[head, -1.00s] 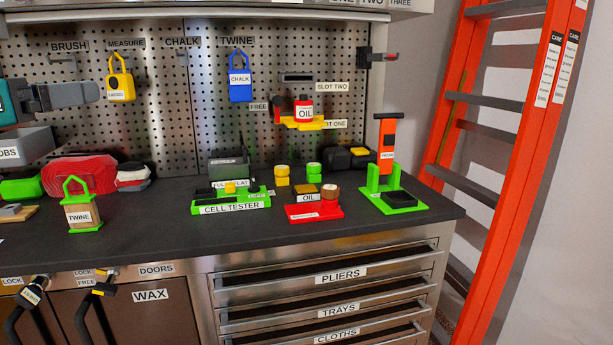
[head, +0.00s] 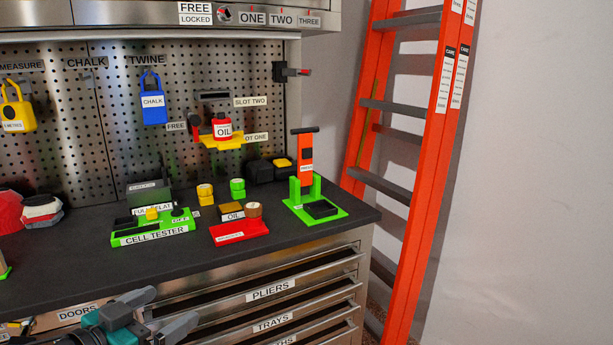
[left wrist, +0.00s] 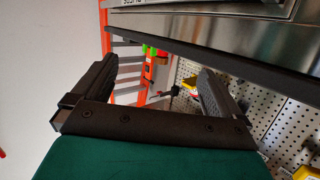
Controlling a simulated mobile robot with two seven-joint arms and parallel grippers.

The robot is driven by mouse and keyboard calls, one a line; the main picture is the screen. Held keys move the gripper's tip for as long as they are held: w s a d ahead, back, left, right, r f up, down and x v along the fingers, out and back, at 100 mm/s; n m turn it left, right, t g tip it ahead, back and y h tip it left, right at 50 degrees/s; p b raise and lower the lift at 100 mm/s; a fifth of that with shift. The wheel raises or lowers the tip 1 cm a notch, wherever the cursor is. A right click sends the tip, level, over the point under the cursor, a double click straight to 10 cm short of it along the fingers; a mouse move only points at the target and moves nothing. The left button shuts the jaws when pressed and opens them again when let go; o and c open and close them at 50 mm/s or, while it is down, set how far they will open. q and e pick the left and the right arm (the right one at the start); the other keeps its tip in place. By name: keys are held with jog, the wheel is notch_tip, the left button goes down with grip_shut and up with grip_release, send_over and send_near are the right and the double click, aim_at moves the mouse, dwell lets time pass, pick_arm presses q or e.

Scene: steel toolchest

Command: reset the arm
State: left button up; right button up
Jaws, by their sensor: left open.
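My left gripper (head: 160,312) shows at the bottom of the head view, in front of the toolchest's drawer fronts and below the worktop edge. Its two grey fingers are spread apart with nothing between them. In the left wrist view the open fingers (left wrist: 155,95) frame empty space, with the ladder and pegboard beyond. My right gripper is in neither view.
The dark worktop (head: 60,262) holds a green cell tester (head: 153,236), a red oil tray (head: 240,233) and a green stand (head: 325,212). Drawer handles (head: 270,290) jut out beside the gripper. An orange ladder (head: 436,150) stands at right.

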pick_arm(q)
jog(key=s+d+f+n+g+y+p, duration=0.1)
jog(key=s+d+f+y, duration=0.1)
jog(key=s+f, duration=0.7)
jog(key=s+d+f+n+g+y+p, duration=0.2)
jog(key=s+d+f, duration=0.3)
jog(key=s+f, duration=0.3)
notch_tip(320, 180, down, 3)
jog(key=shift+s+y, duration=0.3)
jog(key=shift+s, duration=0.05)
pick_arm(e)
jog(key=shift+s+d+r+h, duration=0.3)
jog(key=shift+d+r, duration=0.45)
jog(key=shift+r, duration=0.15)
